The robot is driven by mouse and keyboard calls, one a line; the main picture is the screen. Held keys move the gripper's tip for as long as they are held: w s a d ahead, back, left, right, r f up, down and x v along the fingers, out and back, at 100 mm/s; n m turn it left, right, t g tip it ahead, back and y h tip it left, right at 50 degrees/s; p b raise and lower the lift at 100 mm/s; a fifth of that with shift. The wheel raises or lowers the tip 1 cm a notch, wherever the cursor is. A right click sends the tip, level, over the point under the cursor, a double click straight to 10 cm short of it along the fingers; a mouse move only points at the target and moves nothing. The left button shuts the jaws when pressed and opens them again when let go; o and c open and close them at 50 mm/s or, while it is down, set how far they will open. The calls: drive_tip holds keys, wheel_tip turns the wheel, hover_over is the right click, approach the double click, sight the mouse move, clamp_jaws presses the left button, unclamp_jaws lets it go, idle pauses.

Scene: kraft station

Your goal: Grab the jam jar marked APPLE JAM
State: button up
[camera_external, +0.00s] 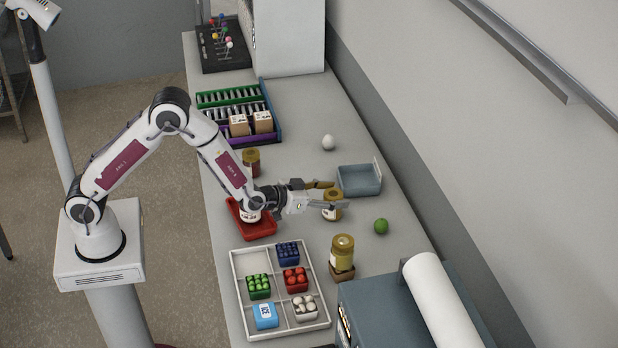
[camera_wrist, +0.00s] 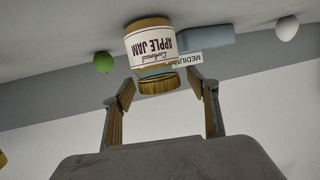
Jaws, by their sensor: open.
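The jam jar marked APPLE JAM (camera_wrist: 152,47) shows upside down in the wrist view, with a white label and a gold lid. Its lid end appears close to the space between my fingertips. In the external view a gold-lidded jar (camera_external: 332,212) stands on the bench at my gripper (camera_external: 340,196), partly hidden by a finger. In the wrist view my gripper (camera_wrist: 160,88) is open, one finger on each side of the lid with gaps. I cannot tell how deep the jar sits between the fingers.
A blue-grey bin (camera_external: 360,181), labelled MEDIUM in the wrist view, stands just behind the jar. A green ball (camera_external: 381,226) and a white egg-like object (camera_external: 328,142) lie nearby. Another jar (camera_external: 342,248) stands in front; a red tray (camera_external: 262,229) lies under my wrist.

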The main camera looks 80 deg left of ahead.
drive_tip(key=shift+r, duration=0.1)
drive_tip(key=c, duration=1.5)
drive_tip(key=shift+r, duration=0.15)
drive_tip(key=shift+r, duration=4.85)
